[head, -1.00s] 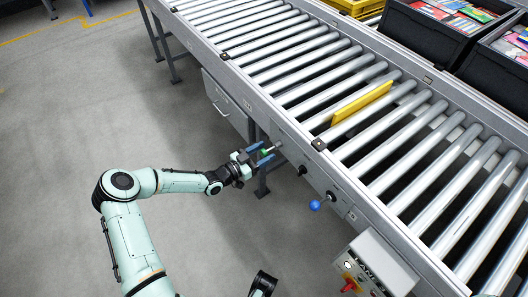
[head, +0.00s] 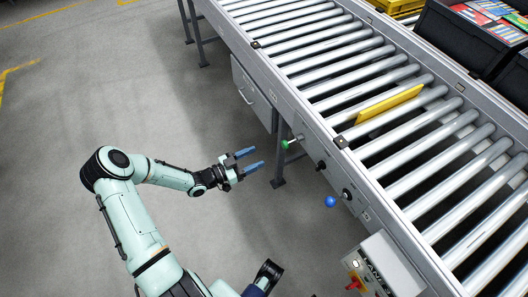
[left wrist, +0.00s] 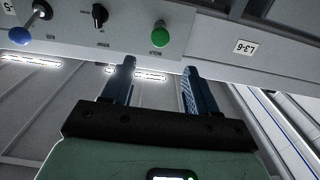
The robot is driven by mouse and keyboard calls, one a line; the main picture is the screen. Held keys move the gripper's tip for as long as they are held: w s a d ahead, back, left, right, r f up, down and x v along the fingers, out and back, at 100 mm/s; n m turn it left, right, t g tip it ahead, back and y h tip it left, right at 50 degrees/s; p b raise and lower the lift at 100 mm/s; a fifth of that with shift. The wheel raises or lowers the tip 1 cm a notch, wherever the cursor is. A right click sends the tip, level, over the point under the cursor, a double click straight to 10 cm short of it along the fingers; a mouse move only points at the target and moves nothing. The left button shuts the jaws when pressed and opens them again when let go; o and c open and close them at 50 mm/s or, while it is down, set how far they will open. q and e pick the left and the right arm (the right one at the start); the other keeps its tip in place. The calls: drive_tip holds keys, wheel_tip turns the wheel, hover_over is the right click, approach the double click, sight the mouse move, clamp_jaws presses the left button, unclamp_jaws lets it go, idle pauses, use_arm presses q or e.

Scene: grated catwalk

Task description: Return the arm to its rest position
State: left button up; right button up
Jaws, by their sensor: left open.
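My left gripper (head: 256,157) is open and empty, its two blue fingers pointing at the conveyor's side rail. A green-knobbed lever (head: 285,144) sticks out of that rail, a short gap beyond the fingertips. In the left wrist view the open fingers (left wrist: 159,68) show with nothing between them, and the green knob (left wrist: 160,37) is ahead of them. My left arm (head: 133,215) reaches up from the bottom, bent at the elbow, over bare floor.
The roller conveyor (head: 300,113) runs diagonally down the right side. Its rail carries a black switch (head: 321,165) and a blue-ball lever (head: 330,201). A control box (head: 375,265) stands lower right. A yellow piece (head: 390,104) stands between rollers. The floor at left is clear.

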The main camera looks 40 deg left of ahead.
use_arm(q)
drive_tip(key=shift+s+a, duration=0.15)
drive_tip(key=shift+s, duration=0.3)
drive_tip(key=d+f+n+g+y, duration=0.1)
drive_tip(key=d+f+n+g, duration=0.4)
drive_tip(key=d+f, duration=0.75)
drive_tip(key=s+d+f+n+g, duration=0.2)
drive_tip(key=s+d+f+g, duration=0.3)
drive_tip(key=s+d, duration=0.25)
drive_tip(key=s+d+f+n+g+y, duration=0.1)
drive_tip(key=s+d+g, duration=0.15)
drive_tip(key=s, duration=0.45)
drive_tip(key=s+d+f+g+y, duration=0.1)
drive_tip(key=s+f+g, duration=0.1)
drive_tip(key=s+g, duration=0.35)
wheel_tip(320, 180, up, 12)
drive_tip(key=s+p, duration=0.1)
drive_tip(key=p, duration=1.1)
drive_tip(key=shift+s+d+p, duration=0.15)
drive_tip(key=shift+s+p, duration=0.15)
drive_tip(key=shift+s, duration=0.05)
drive_tip(key=shift+s, duration=0.1)
